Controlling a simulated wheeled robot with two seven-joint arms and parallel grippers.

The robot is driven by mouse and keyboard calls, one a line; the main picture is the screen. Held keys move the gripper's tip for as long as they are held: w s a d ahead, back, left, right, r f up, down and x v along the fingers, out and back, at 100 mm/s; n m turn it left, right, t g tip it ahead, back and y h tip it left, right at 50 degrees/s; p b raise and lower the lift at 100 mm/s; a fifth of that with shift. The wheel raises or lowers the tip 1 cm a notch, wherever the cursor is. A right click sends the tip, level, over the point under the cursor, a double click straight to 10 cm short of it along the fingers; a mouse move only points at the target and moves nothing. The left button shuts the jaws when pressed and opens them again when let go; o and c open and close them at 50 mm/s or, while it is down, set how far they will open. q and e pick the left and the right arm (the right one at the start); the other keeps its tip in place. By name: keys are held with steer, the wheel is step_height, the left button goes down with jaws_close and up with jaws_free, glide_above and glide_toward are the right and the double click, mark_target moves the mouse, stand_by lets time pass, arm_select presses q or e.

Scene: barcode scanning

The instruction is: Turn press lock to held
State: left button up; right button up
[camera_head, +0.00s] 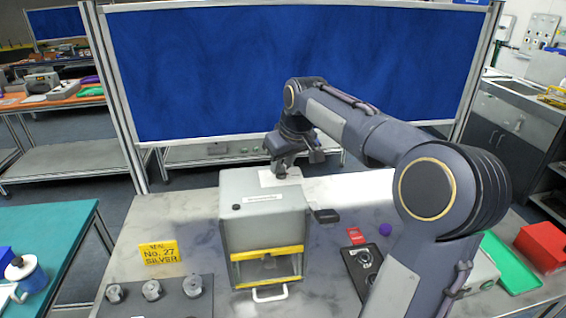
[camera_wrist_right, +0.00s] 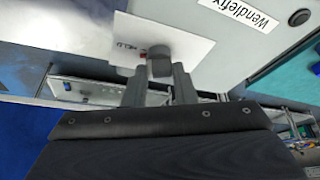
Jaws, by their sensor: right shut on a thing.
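The press (camera_head: 265,215) is a grey box with a label on top and yellow bars across its open front. A white plate (camera_head: 267,180) lies at the back of its top. In the right wrist view the plate (camera_wrist_right: 188,28) carries a grey lock knob (camera_wrist_right: 160,55), a small red mark and a short printed word that seems to read HELD. My right gripper (camera_head: 283,167) reaches over the press from behind and is shut on the knob; its fingers (camera_wrist_right: 160,80) stand on both sides of it. The knob is hidden in the head view. My left gripper is not in view.
A yellow sign (camera_head: 161,253) and a grey tray (camera_head: 150,297) with several metal parts are left of the press. A black tray (camera_head: 352,262), red card (camera_head: 356,236) and purple ball (camera_head: 385,230) are right. My right arm crosses above the table's right side.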

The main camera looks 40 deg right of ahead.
steer(key=m+h, duration=0.1)
steer(key=m, duration=0.3)
steer(key=shift+a+m+g+h, duration=0.1)
steer(key=shift+m+g+h, duration=0.2)
steer(key=shift+m+h, duration=0.1)
stand_by(0.5)
steer(key=o, duration=1)
steer(key=v, duration=0.7)
steer(key=shift+s+a+r, duration=0.1)
steer(key=shift+r, duration=0.25)
